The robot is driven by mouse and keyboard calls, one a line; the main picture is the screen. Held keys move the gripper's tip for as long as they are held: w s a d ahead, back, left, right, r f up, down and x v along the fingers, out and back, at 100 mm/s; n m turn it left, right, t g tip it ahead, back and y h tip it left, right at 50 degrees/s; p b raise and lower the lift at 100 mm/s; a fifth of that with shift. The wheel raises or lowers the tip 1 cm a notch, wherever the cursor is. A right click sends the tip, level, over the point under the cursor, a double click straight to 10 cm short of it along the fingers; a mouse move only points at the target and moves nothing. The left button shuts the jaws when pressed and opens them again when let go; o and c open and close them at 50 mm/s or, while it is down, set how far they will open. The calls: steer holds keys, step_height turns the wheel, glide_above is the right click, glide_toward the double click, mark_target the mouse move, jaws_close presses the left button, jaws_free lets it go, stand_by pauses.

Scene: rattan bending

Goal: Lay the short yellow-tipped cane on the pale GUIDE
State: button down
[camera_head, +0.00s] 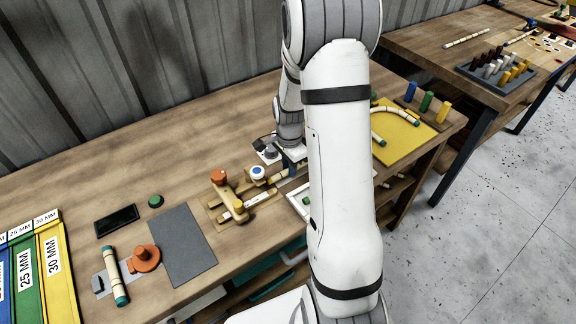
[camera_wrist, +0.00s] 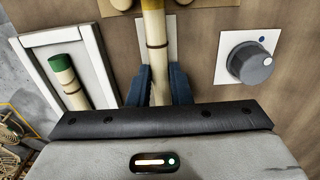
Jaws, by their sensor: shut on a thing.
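My gripper (camera_wrist: 158,84) has blue fingers and is shut on a cane (camera_wrist: 155,42), a pale stick with dark bands. In the head view my gripper (camera_head: 290,158) is low over the bench, right of the wooden fixture (camera_head: 232,192), partly hidden by my arm.
A white-framed tray (camera_wrist: 99,65) with a green-tipped cane (camera_wrist: 70,82) is left of my fingers. A grey knob (camera_wrist: 250,62) is on the right. A yellow mat (camera_head: 405,148) with a bent cane lies at the bench's right. A grey mat (camera_head: 181,245) lies left of the fixture.

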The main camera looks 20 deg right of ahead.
steer(key=c, duration=1.3)
jaws_free()
steer(key=shift+o, duration=0.2)
steer(key=shift+r, duration=0.1)
step_height(320, 180, up, 7)
steer(key=shift+f+b, duration=0.1)
steer(key=shift+b, duration=0.3)
steer(key=shift+r, duration=0.4)
steer(key=shift+a+r, duration=0.15)
steer(key=shift+r, duration=0.05)
steer(key=s+a+r+n+t, duration=0.1)
steer(key=s+a+r+n, duration=0.3)
steer(key=s+r+n, duration=0.2)
steer(key=s+a+r+n+t, duration=0.2)
steer(key=s+a+r+n, duration=0.3)
steer(key=s+n, duration=0.4)
steer(key=s+r, duration=0.1)
steer(key=s, duration=0.3)
steer(key=shift+a+r+n, duration=0.3)
steer(key=shift+n, duration=0.1)
